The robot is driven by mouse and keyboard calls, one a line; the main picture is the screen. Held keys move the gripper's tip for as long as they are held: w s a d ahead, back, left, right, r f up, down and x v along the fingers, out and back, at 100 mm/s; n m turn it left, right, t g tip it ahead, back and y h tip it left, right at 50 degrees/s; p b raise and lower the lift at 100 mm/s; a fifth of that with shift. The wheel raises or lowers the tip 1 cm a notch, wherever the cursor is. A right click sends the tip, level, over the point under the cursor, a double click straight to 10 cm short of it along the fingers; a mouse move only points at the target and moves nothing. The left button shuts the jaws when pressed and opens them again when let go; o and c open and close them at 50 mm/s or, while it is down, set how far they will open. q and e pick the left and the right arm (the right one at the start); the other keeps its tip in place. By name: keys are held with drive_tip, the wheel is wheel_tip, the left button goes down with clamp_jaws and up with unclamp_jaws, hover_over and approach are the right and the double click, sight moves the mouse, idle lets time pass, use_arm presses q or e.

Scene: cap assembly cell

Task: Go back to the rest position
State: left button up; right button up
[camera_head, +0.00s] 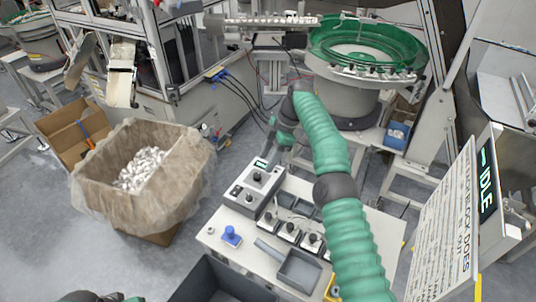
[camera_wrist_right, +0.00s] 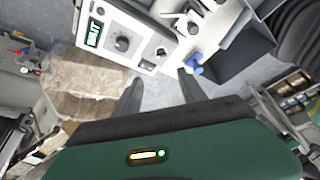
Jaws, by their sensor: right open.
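My right arm rises from the bottom right of the head view and bends down at its top. My right gripper (camera_head: 268,163) hangs over the rear of the control panel, close to the control box (camera_head: 252,187). In the wrist view the two dark fingers of this gripper (camera_wrist_right: 159,88) stand apart with nothing between them. The control box (camera_wrist_right: 122,38) with its lit display lies beyond the fingers. Only a dark and green bit of my left arm shows at the bottom left edge of the head view; its gripper is not visible.
A lined carton (camera_head: 190,185) of small white parts stands left of the panel table (camera_head: 220,245). On the table are a blue-knobbed control (camera_head: 231,236) and a grey tray (camera_head: 299,270). A green bowl feeder (camera_head: 365,45) stands behind. An IDLE display (camera_head: 487,180) is at right.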

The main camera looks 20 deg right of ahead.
drive_tip(key=shift+f, duration=0.1)
drive_tip(key=s+a+m+h, duration=0.3)
drive_tip(key=s+a+m, duration=0.25)
drive_tip(key=a, duration=0.55)
drive_tip(key=s+d+f+m+t, duration=0.1)
drive_tip(key=s+m, duration=0.4)
drive_tip(key=s, duration=0.8)
drive_tip(key=s+d+f+m+t+h, duration=0.1)
drive_tip(key=s+d+f+m, duration=0.2)
drive_tip(key=s, duration=1)
drive_tip(key=f+m, duration=0.1)
drive_tip(key=m, duration=0.2)
drive_tip(key=shift+d+f+h, duration=0.15)
drive_tip(key=shift+h, duration=0.15)
drive_tip(key=shift+w, duration=0.1)
